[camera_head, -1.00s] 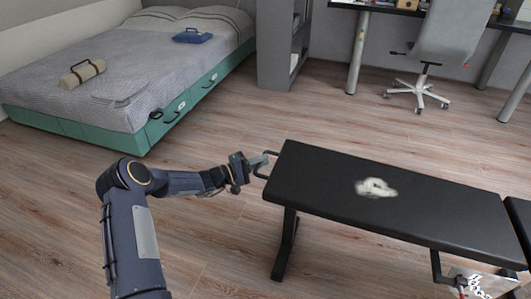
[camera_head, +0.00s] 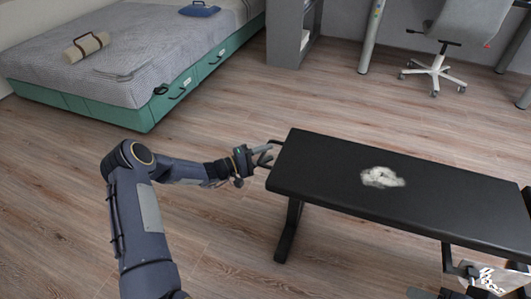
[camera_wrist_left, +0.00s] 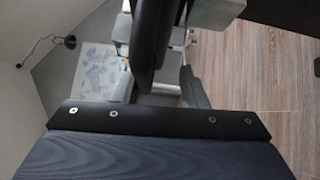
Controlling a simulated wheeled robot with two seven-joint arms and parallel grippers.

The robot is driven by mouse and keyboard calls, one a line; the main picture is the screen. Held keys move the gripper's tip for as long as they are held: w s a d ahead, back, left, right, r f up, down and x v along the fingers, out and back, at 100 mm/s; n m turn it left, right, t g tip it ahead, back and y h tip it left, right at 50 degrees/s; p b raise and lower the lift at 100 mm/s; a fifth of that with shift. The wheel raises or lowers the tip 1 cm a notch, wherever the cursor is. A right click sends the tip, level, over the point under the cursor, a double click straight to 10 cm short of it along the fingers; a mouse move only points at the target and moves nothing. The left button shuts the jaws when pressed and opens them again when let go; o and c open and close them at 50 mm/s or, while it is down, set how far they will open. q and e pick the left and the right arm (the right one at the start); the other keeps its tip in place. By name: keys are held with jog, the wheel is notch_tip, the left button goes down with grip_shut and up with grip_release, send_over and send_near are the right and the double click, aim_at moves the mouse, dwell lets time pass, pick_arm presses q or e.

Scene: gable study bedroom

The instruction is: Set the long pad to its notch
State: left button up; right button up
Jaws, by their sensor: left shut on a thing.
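The long pad (camera_head: 330,182) is a black, flat bench pad on a dark leg, with a pale patch on top. A dark loop handle (camera_head: 265,154) sticks out from its left end. My left gripper (camera_head: 257,158) is at that handle and shut on it. The left wrist view shows dark parts close ahead, and the grip itself is not clear there. A metal plate (camera_head: 492,277) with white marks shows under the pad at the lower right. I cannot make out a notch. Dark parts beside the plate are cut off, and I cannot tell whether my right gripper is among them.
A grey bed (camera_head: 140,62) with a teal base stands at the back left, holding a tan roll (camera_head: 87,46) and a blue item (camera_head: 199,9). A grey desk chair (camera_head: 465,35) stands at the back right. The wooden floor between bed and bench is clear.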

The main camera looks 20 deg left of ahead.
pick_arm(q)
jog(key=shift+a, duration=0.15)
dwell(0.4)
jog(key=p+v, duration=0.2)
jog(key=v, duration=0.5)
jog(key=shift+s+a+p, duration=0.25)
jog(key=shift+s+p, duration=0.05)
